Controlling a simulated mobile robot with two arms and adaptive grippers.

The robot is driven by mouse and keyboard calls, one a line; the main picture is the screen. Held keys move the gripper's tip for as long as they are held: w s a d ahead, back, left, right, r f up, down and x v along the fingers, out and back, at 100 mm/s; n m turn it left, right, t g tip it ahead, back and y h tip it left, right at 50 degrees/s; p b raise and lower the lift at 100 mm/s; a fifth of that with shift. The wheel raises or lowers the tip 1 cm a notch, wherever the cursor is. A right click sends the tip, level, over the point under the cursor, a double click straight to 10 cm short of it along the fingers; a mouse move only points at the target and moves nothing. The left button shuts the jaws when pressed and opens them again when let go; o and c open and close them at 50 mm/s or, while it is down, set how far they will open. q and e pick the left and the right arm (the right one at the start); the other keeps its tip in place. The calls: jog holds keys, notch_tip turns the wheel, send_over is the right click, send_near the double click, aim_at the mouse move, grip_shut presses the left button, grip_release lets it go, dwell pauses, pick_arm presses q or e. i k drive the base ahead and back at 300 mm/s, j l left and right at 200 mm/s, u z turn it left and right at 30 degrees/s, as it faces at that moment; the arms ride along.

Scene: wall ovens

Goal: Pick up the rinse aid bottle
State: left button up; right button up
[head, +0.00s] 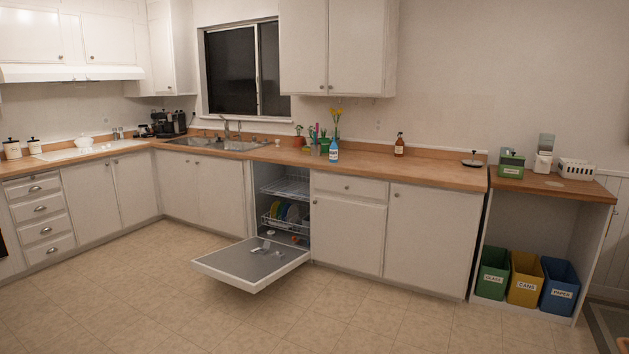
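A light blue bottle with a white label (333,152) stands upright near the front edge of the wooden counter, just right of the open dishwasher. It looks like the rinse aid bottle, but its label is too small to read. An amber bottle with a dark top (399,147) stands farther back to its right. Neither of my grippers is in view.
The dishwasher door (252,264) is folded down over the floor, with racks of dishes (286,212) inside. Recycling bins (524,280) sit at right. The tiled floor in front is clear.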

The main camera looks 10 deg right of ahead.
aim_at(333, 148)
jog(key=i+z, duration=0.25)
jog(key=i, duration=3.75)
